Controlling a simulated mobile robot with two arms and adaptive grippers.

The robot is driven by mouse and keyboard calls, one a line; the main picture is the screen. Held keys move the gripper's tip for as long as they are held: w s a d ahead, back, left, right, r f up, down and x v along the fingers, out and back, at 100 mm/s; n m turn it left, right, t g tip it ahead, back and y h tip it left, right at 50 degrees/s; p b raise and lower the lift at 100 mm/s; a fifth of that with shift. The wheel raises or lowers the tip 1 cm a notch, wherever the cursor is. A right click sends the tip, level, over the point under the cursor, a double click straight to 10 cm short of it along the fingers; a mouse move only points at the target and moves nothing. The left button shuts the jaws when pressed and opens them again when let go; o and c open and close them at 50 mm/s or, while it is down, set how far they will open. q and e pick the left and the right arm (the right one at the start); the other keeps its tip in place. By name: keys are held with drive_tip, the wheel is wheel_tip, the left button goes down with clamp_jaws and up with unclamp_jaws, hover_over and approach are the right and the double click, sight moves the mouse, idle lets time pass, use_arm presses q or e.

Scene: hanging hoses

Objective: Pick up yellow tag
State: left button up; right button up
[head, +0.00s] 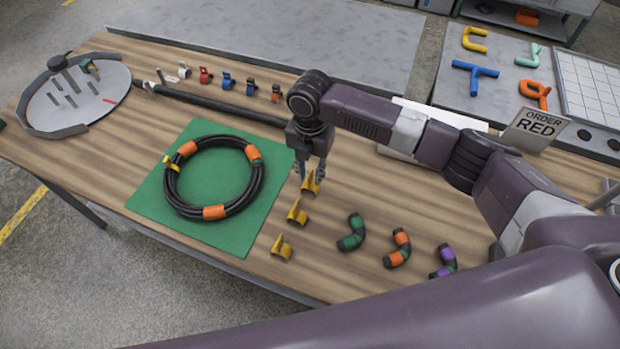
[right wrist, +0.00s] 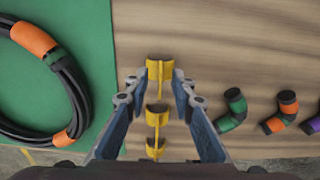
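Three yellow tags stand in a row on the wooden table, right of the green mat: a far tag (head: 310,186), a middle tag (head: 297,213) and a near tag (head: 282,248). My right gripper (head: 309,177) points down at the far tag. In the right wrist view the right gripper (right wrist: 160,90) is open and empty, its fingers spread to either side of the row. The far tag (right wrist: 160,69) shows between and just beyond the fingertips. The middle tag (right wrist: 157,114) and near tag (right wrist: 155,147) show between the fingers. My left gripper is out of view.
A coiled black hose (head: 212,211) with orange bands and a yellow tag lies on the green mat (head: 245,232). Several short curved hose pieces, one green and black (head: 352,233), lie to the right. Coloured clips (head: 228,82) and an ORDER RED sign (head: 535,126) stand farther back.

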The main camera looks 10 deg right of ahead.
drive_tip(key=shift+f, duration=0.15)
clamp_jaws()
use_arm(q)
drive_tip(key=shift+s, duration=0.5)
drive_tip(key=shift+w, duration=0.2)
